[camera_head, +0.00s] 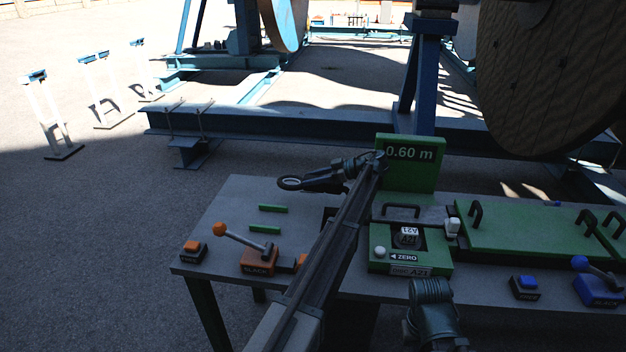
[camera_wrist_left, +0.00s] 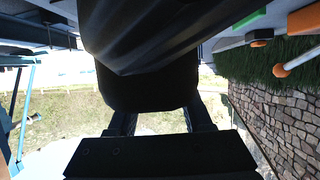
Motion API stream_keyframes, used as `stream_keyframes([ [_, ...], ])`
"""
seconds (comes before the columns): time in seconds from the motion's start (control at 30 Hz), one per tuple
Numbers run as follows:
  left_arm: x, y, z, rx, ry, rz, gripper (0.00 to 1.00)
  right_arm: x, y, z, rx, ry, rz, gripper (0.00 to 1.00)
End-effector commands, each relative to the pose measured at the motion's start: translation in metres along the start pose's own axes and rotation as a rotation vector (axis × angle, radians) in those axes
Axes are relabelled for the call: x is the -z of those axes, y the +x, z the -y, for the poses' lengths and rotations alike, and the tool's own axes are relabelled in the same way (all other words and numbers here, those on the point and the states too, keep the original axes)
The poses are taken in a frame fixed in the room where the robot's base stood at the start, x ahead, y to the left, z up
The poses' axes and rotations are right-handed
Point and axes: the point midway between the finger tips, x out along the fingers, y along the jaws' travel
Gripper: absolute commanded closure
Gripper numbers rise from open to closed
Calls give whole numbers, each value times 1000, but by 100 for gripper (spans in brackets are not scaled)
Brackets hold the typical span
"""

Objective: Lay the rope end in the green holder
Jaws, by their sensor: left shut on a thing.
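My left gripper (camera_head: 322,180) is over the far left part of the grey table, shut on a dark thing. A dark looped piece (camera_head: 289,183) shows at its tip; I cannot tell for sure whether it is the rope end. In the left wrist view a big black rounded shape (camera_wrist_left: 150,85) fills the space over the fingers and hides what lies beyond. Two green strips (camera_head: 273,209) lie on the table just below the gripper. A green unit (camera_head: 413,262) marked ZERO and A21 stands right of my left arm. I cannot tell which is the holder.
A green board (camera_head: 410,176) reads 0.60 m. An orange-handled lever (camera_head: 259,260) and an orange button (camera_head: 193,250) stand at the table's left. A blue button (camera_head: 525,287) and blue lever (camera_head: 598,285) stand at the right. A large reel (camera_head: 548,75) stands behind.

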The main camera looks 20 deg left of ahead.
Motion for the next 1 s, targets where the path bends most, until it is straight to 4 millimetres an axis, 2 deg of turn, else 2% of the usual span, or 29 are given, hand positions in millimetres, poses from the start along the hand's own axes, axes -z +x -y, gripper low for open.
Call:
stream_keyframes([
  [0.03, 15, -3, -2, 5, -3, -4, 100, -1, -14, -1, 0, 0, 0, 100],
  [0.4, 86, -8, -14, 51, -22, -4, 100, -5, -81, -8, 0, 0, 0, 100],
  [0.5, 100, -8, -16, 61, -26, -3, 100, -5, -94, -9, 0, 1, 0, 100],
  [0.67, 111, -6, -18, 71, -30, -3, 100, -6, -103, -10, 0, 1, 0, 100],
  [1.0, 110, -4, -14, 73, -30, -3, 100, -6, -102, -10, 0, 1, 0, 100],
])
